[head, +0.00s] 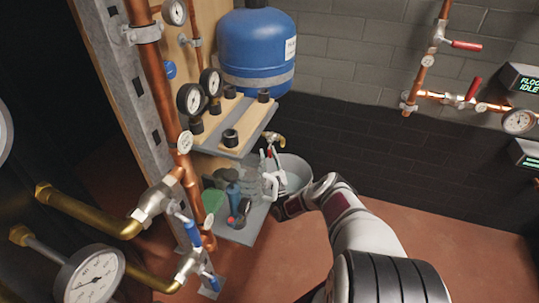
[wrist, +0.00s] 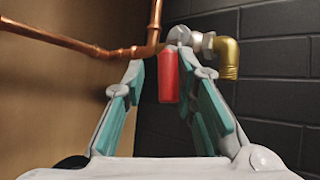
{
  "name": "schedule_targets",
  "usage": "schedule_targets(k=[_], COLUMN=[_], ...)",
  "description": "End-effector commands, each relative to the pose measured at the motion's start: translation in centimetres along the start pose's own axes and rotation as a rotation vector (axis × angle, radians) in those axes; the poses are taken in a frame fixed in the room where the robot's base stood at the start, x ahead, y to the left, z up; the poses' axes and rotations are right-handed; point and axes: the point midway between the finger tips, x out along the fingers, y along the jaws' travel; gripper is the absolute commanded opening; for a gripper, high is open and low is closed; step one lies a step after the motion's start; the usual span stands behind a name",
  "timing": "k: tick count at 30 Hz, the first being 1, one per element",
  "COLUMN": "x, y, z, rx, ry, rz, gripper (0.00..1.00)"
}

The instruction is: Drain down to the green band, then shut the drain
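In the wrist view the drain valve has a red lever handle (wrist: 168,78), a silver body (wrist: 190,40) and a brass outlet elbow (wrist: 228,58) bent downward at right. My gripper (wrist: 171,92) is open, with one finger on each side of the red handle; I cannot tell whether they touch it. A dial gauge (head: 92,278) is large at lower left; I cannot make out a green band.
A blue vessel (head: 255,48) stands at the back. A lower grey shelf (head: 240,232) holds bottles and tools. Copper pipes and blue-handled valves (head: 188,229) line the left. Floor at right is clear.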

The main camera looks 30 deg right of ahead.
Motion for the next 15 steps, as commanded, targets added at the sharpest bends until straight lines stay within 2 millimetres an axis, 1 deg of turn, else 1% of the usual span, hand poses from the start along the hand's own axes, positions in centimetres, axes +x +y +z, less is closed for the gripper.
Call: schedule_targets(k=[15], x=[0.06], y=[-0.38], z=[0.12], rx=[-0.004], ry=[-0.005], rz=[-0.006], gripper=[0.22])
